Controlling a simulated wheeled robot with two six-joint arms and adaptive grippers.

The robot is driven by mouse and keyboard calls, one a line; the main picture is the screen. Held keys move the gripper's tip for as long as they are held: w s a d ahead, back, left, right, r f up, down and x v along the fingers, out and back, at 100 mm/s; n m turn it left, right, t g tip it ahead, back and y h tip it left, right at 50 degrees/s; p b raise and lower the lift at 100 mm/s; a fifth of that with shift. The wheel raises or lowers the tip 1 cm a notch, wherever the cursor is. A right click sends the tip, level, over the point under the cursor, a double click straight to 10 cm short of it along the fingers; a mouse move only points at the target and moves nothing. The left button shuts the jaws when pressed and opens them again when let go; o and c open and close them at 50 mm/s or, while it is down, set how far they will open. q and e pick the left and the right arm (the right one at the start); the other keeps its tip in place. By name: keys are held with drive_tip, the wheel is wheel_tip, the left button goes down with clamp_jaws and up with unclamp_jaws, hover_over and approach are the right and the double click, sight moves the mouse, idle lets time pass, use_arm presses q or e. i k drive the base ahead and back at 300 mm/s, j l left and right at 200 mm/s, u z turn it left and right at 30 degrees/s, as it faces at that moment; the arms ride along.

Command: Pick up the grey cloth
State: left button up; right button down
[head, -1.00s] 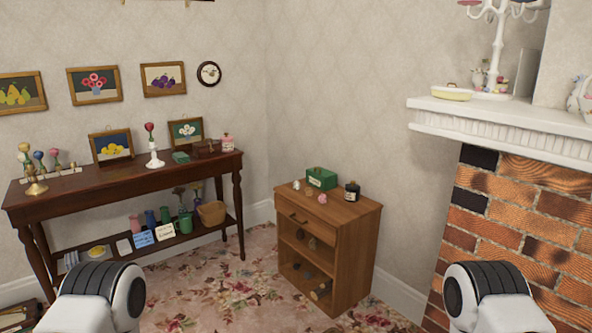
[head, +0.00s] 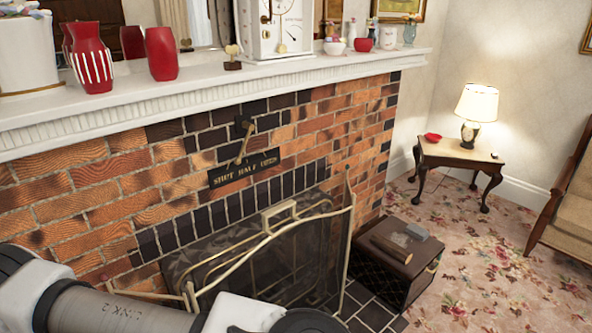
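A small grey item (head: 417,231) lies on top of a dark box at the right end of the hearth. It may be the grey cloth, but it is too small to tell for sure. A brown block-like item (head: 392,248) lies beside it on the box. A link of my own arm crosses the lower left of the head view, well apart from the box. Neither of my grippers shows in the view.
The dark box (head: 388,275) stands beside a brass-framed fire screen (head: 268,262) before the brick fireplace. The white mantel (head: 230,95) carries vases and a clock. A side table (head: 458,158) with a lamp stands behind; flowered carpet (head: 475,260) is open at right.

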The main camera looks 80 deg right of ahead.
sight(421, 234)
drive_tip(key=z, duration=3.6)
drive_tip(key=u, duration=0.25)
drive_tip(key=i+l+u, duration=0.2)
drive_tip(key=u, duration=0.25)
drive_tip(key=i+l+u, duration=0.15)
drive_tip(key=l+u, duration=0.15)
drive_tip(key=u, duration=0.15)
drive_tip(key=i+l+u, duration=0.1)
drive_tip(key=l+u, duration=0.2)
drive_tip(key=u, duration=0.15)
